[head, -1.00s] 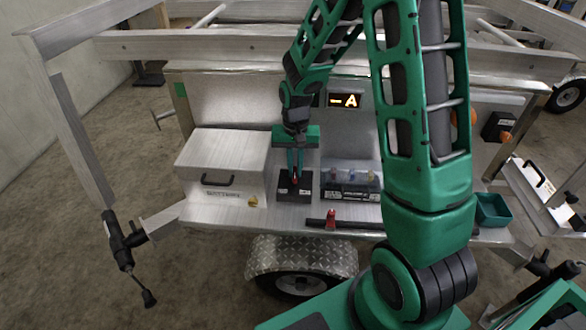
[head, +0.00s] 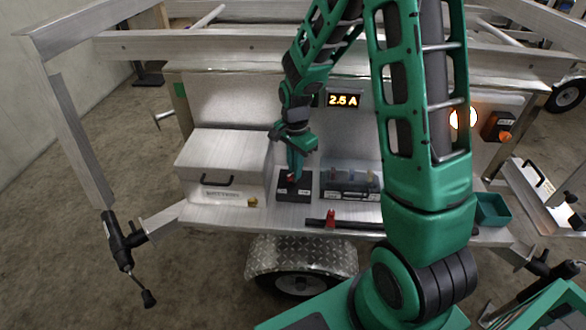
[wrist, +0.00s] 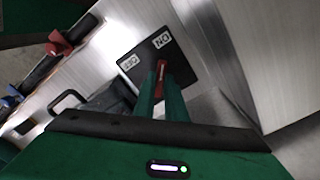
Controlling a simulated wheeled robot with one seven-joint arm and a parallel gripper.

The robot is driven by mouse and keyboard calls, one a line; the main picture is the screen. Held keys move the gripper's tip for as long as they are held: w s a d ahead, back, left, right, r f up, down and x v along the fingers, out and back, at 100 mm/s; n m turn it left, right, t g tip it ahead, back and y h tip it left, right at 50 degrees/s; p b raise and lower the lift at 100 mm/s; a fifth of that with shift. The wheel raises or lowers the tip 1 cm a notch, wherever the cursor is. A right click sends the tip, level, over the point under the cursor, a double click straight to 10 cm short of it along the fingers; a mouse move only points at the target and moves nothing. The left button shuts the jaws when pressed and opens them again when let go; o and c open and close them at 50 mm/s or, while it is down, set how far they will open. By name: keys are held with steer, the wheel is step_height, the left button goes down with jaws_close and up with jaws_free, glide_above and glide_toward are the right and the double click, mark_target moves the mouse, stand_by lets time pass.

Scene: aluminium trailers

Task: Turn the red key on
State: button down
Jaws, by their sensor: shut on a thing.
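The red key (wrist: 161,72) stands in a black switch block with OFF and ON labels (wrist: 152,50) in the wrist view. The block (head: 294,190) sits on the trailer's metal deck in the head view. My gripper (wrist: 162,88) is shut on the red key, its green fingers on both sides of it. In the head view my gripper (head: 294,176) is over the block and hides most of the key. The key points toward the ON label side in the wrist view. The display (head: 343,100) reads 2.5 A.
A metal battery box (head: 222,165) stands left of the block. A red-handled bar (head: 331,217) lies in front. An amber lamp (head: 462,118) glows at right, and a green tray (head: 492,210) is below it.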

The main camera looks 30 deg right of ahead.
steer(key=shift+w+a+r+m, duration=0.1)
steer(key=shift+w+a+m, duration=0.1)
steer(key=shift+m, duration=0.2)
steer(key=c, duration=1.9)
jaws_free()
steer(key=shift+o, duration=0.5)
steer(key=shift+s, duration=0.1)
steer(key=shift+d, duration=0.1)
step_height(320, 180, up, 11)
steer(key=shift+f, duration=0.2)
